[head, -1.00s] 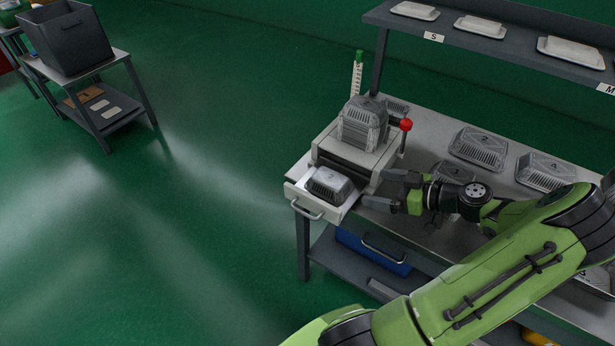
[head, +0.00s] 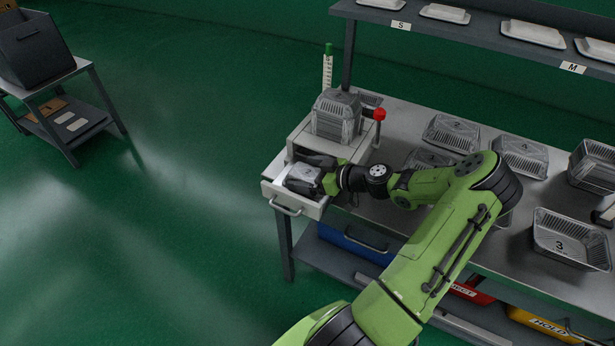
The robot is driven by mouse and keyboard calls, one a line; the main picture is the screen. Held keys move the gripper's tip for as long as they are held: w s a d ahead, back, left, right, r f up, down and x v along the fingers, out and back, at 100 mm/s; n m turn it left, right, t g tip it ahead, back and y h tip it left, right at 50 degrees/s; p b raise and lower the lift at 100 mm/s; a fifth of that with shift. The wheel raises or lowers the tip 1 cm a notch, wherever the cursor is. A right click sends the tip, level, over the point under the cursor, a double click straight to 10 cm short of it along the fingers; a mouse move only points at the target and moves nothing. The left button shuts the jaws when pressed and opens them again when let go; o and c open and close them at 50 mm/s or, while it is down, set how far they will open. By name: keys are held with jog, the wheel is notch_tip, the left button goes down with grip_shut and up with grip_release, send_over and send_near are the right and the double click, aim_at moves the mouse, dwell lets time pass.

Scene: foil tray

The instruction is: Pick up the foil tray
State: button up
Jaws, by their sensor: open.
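A silver foil tray (head: 302,174) lies upside down in the pulled-out white drawer (head: 293,203) of a small bench machine. My gripper (head: 312,178) has come in from the right and is at this tray. Its dark far finger lies along the tray's back side; the near finger is hard to make out at the right side. The gripper is open, and I cannot tell whether either finger touches the tray. My gripper and wrist hide part of the tray's right end.
More foil trays sit on the machine (head: 337,116) and the steel bench (head: 395,125), including trays marked 2 (head: 451,134), 4 (head: 520,157) and 3 (head: 561,238). A red knob (head: 379,114) stands beside the machine. A shelf (head: 480,35) with packs overhangs the back.

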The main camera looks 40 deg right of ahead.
jog(key=shift+s, duration=0.1)
jog(key=shift+c, duration=0.5)
jog(key=c, duration=0.8)
jog(key=shift+r, duration=0.1)
